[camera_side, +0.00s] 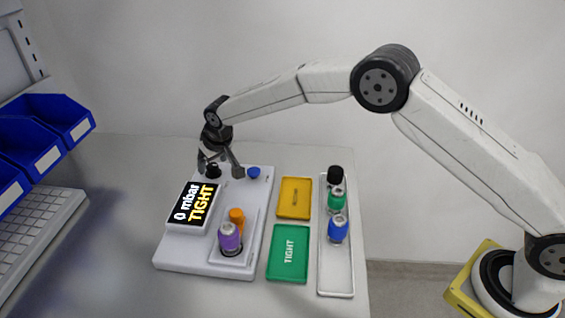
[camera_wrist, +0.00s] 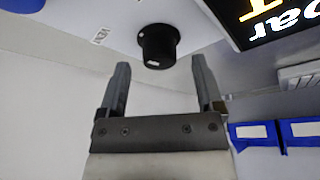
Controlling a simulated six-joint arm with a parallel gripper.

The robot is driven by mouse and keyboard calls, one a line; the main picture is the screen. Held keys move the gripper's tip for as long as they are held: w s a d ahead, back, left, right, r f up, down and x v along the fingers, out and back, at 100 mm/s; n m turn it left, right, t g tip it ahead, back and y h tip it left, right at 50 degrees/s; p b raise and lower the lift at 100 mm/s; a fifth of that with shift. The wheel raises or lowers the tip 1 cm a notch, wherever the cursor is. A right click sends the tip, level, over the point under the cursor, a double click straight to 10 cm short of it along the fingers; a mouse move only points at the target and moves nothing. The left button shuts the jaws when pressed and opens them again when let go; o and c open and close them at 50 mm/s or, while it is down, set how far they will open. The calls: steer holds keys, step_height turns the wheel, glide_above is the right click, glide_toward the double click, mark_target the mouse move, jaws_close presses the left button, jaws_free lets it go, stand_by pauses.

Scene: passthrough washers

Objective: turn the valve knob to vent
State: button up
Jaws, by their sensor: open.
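The valve knob (camera_wrist: 158,45) is a black round knob on the white device (camera_side: 180,256), with a small pale mark on its side. In the wrist view a small printed label, seemingly VENT (camera_wrist: 101,36), lies on the panel to its left. In the side view the knob (camera_side: 213,171) sits at the back of the device, partly behind my fingers. My gripper (camera_wrist: 160,68) is open and empty, its fingertips short of the knob and to either side of it. The display (camera_side: 194,203) reads "0 mbar TIGHT". Which way the knob points is unclear.
A blue button (camera_side: 254,172) is right of the knob. An orange part (camera_side: 237,215) and a purple-capped vial (camera_side: 229,237) stand on the device. Blue bins (camera_side: 62,118) are left.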

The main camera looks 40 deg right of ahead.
steer(key=shift+w+f, duration=0.25)
steer(key=shift+f, duration=0.4)
jaws_close()
steer(key=shift+n, duration=0.5)
steer(key=shift+n+g+y, duration=0.3)
steer(key=shift+n+y, duration=0.4)
steer(key=shift+n, duration=0.7)
steer(key=shift+w+n+g+y, duration=0.1)
steer(key=shift+n+g+y, duration=0.35)
steer(key=shift+n, duration=1.25)
steer(key=shift+y, duration=0.25)
